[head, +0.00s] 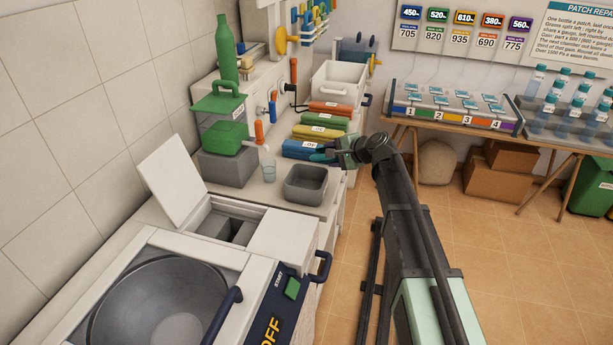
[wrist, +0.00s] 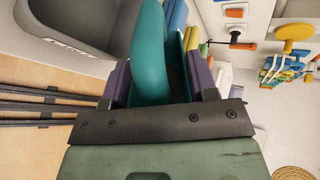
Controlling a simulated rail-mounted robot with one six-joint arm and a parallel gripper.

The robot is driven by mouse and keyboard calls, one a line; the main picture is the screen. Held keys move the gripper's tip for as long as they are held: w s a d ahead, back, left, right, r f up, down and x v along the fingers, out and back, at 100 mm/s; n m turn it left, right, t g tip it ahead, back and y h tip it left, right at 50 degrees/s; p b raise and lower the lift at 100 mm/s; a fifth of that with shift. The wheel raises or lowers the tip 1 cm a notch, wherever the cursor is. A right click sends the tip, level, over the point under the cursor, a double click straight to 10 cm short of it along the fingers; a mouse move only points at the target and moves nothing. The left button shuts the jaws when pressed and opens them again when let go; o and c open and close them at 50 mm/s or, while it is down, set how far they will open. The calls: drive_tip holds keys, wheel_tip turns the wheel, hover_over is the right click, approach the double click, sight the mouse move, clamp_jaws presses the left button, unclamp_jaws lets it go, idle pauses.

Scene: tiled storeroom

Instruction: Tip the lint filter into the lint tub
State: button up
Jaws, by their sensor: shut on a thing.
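My gripper (wrist: 160,78) is shut on a teal, curved piece, the lint filter (wrist: 147,42), which sits between the two purple finger pads. In the head view my gripper (head: 336,155) is at the counter's right side, with a little of the teal filter (head: 321,157) showing at its tip. The grey lint tub (head: 306,198) stands open on the counter, just nearer the camera than the gripper. In the wrist view the labelled tub (wrist: 85,52) is at the upper left, apart from the filter. The filter's far part and any lint are hidden.
Folded coloured cloths (head: 318,131) lie behind the tub. A clear cup (head: 269,171) and a grey-and-green dispenser (head: 227,135) stand left. The machine's flap (head: 175,180) is up beside an open slot (head: 228,228).

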sight(324, 158)
drive_tip(key=shift+s+a+f+n+t+h, duration=0.2)
drive_tip(key=shift+f+n+t+h, duration=0.1)
drive_tip(key=shift+f+n, duration=0.1)
idle(0.6)
drive_tip(key=shift+s+a+r+n+t+h, duration=0.2)
drive_tip(key=shift+r+n+t+h, duration=0.1)
drive_tip(key=shift+r+n+t, duration=0.15)
idle(0.7)
drive_tip(key=shift+s+a+f+n+t+h+b, duration=0.25)
drive_tip(key=shift+f+n+t+h+b, duration=0.15)
drive_tip(key=shift+f+n+b, duration=0.15)
idle(0.7)
drive_tip(key=shift+s+a+r+n+t, duration=0.2)
drive_tip(key=shift+s+r+n+t, duration=0.1)
drive_tip(key=shift+n+t, duration=0.2)
idle(0.9)
drive_tip(key=shift+s+a+r+n+t+h+b, duration=0.2)
drive_tip(key=shift+s+a+n+t+h, duration=0.15)
drive_tip(key=shift+n+t, duration=0.15)
drive_tip(key=shift+s+a+r+n+t+h+b, duration=0.15)
drive_tip(key=shift+s+a+n+t+h, duration=0.15)
drive_tip(key=shift+n, duration=0.3)
idle(1.9)
